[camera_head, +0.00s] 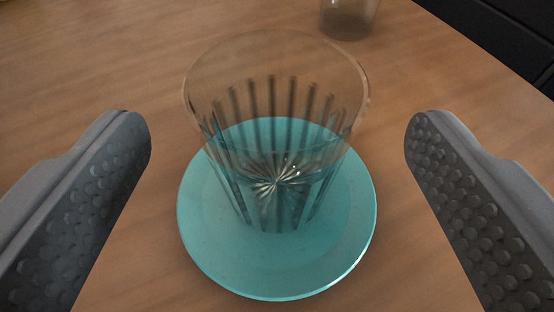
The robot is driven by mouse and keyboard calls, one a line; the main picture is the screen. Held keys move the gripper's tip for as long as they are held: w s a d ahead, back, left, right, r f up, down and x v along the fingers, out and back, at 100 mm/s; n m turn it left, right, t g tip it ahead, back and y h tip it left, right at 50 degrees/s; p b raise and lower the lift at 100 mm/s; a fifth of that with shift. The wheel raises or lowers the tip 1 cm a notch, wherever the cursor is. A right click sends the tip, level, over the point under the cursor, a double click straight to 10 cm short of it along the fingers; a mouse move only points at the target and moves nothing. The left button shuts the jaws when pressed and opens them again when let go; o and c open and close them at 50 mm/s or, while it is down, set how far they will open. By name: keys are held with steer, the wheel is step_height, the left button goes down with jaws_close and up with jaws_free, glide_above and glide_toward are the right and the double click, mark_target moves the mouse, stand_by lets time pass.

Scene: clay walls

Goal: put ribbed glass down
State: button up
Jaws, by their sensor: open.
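The ribbed glass (275,130) is clear, with vertical ribs and a starburst pattern in its base. It stands upright on a round teal saucer (280,278) on the wooden table. My gripper (278,140) is open, with one dark, bumpy finger to the left of the glass and one to the right. Neither finger touches the glass, and there is a clear gap on both sides. The saucer shows through the glass.
Another clear glass (349,18) stands farther back on the wooden table (90,75), cut off by the top edge. A dark surface (500,35) lies beyond the table's edge at the upper right. Bare table surrounds the saucer.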

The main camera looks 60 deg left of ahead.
steer(key=shift+p+v, duration=0.5)
steer(key=shift+v, duration=2.2)
steer(key=w+d+r+m+t+h, duration=0.1)
steer(key=w+d+r+t+h, duration=0.15)
steer(key=w+d+r, duration=0.35)
steer(key=w+d+r+m+t+h, duration=0.1)
steer(key=w+d+r+t+h, duration=0.15)
steer(key=w+d+r, duration=0.4)
steer(key=s+d+r+m+t+h, duration=0.1)
steer(key=d+r+m+t+h, duration=0.15)
steer(key=d+r, duration=0.45)
steer(key=s+d+r+m+t+h, duration=0.1)
steer(key=s+d+r+m+h, duration=0.15)
steer(key=r, duration=0.85)
steer(key=s+d+r+m+h, duration=0.1)
steer(key=s+d+r, duration=0.3)
steer(key=s+r, duration=0.4)
steer(key=s+d+r+m+h, duration=0.1)
steer(key=s+d+r+m, duration=0.2)
steer(key=s+r, duration=0.6)
step_height(320, 180, up, 3)
steer(key=shift+s+d+f+m+h, duration=0.1)
steer(key=shift+s+d+m+h, duration=0.2)
steer(key=shift+m, duration=0.2)
steer(key=shift+g, duration=0.25)
